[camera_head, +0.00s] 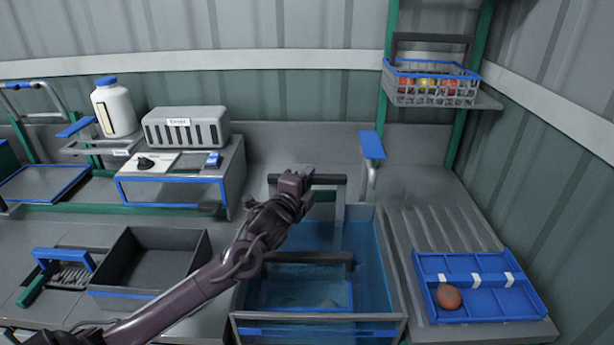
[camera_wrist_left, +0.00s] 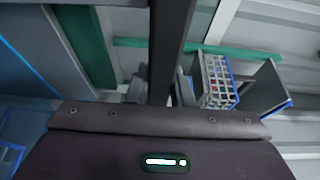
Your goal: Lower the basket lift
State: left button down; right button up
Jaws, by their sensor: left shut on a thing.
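The basket lift stands at the sink tank (camera_head: 388,290), with a dark horizontal handle bar (camera_head: 328,180) at its back. My left gripper (camera_head: 300,186) is at that bar and shut on it. In the left wrist view the dark bar (camera_wrist_left: 171,45) runs away from the gripper; the fingertips are mostly hidden. A basket with blue edges (camera_head: 300,331) and a dark handle (camera_head: 310,258) sits low in the front of the tank, partly in the blue water (camera_head: 372,260). My right gripper is not in view.
A blue lever (camera_head: 372,146) stands behind the tank. A grey basket of tomatoes (camera_head: 433,92) is on a shelf at upper right. A blue divided tray (camera_head: 490,300) with one red-brown fruit (camera_head: 448,298) lies right. A dark bin (camera_head: 150,262) and a grey box (camera_head: 186,128) stand left.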

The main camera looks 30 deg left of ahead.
pick_arm(q)
jog(key=c, duration=1.3)
grip_release()
jog(key=shift+r, duration=0.2)
jog(key=shift+s+d+b, duration=0.2)
jog(key=shift+s+b, duration=0.05)
jog(key=shift+s, duration=1.05)
jog(key=shift+s+d+b, duration=0.2)
jog(key=shift+s+d, duration=0.05)
jog(key=shift+s, duration=1.05)
jog(key=shift+s+d+b, duration=0.2)
jog(key=shift+s+b, duration=0.05)
jog(key=shift+s, duration=1.05)
